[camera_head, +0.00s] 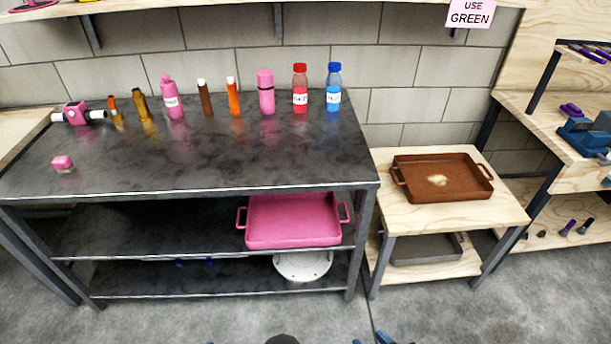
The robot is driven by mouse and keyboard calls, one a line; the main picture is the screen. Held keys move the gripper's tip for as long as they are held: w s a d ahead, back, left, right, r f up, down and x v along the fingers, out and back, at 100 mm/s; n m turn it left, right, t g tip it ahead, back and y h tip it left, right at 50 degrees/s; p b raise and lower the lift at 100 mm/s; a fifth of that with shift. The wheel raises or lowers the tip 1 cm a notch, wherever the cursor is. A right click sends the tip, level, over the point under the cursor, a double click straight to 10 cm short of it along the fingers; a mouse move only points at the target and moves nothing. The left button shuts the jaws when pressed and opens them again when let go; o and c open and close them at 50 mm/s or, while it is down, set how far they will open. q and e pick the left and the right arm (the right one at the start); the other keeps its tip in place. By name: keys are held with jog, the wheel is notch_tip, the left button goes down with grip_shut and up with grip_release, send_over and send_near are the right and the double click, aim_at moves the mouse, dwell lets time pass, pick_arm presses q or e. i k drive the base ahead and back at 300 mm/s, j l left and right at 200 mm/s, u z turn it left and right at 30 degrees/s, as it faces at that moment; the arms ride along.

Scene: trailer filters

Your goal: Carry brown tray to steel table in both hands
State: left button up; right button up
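The brown tray (415,187) lies flat on the top of a small wooden side table (400,214) at the right. It has raised handles at its left and right ends and a pale patch or small item in its middle. The steel table (225,176) is the large dark metal bench at the left, with two shelves below its top. A narrow gap separates the two tables. Small blue parts show at the bottom edge, perhaps pieces of my arms. Neither gripper can be made out, and nothing is touching the tray.
Several bottles stand along the back of the steel table, including a red one (300,90) and a blue one (333,88). A pink block (62,163) lies front left. The front middle of the tabletop is clear. A pink tray (293,223) sits on the shelf below.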

aim_at(197, 155)
jog(key=i+l, duration=0.2)
jog(key=l, duration=0.2)
jog(key=i+l, duration=0.15)
jog(key=l, duration=0.2)
jog(key=i+l, duration=0.2)
jog(key=l, duration=0.2)
jog(key=i+l, duration=0.15)
jog(key=l, duration=0.2)
jog(key=i+l, duration=0.2)
jog(key=l, duration=0.2)
jog(key=i+l, duration=0.15)
jog(key=l, duration=0.2)
jog(key=i+l, duration=0.2)
jog(key=l, duration=0.2)
jog(key=i+l, duration=0.2)
jog(key=l, duration=0.15)
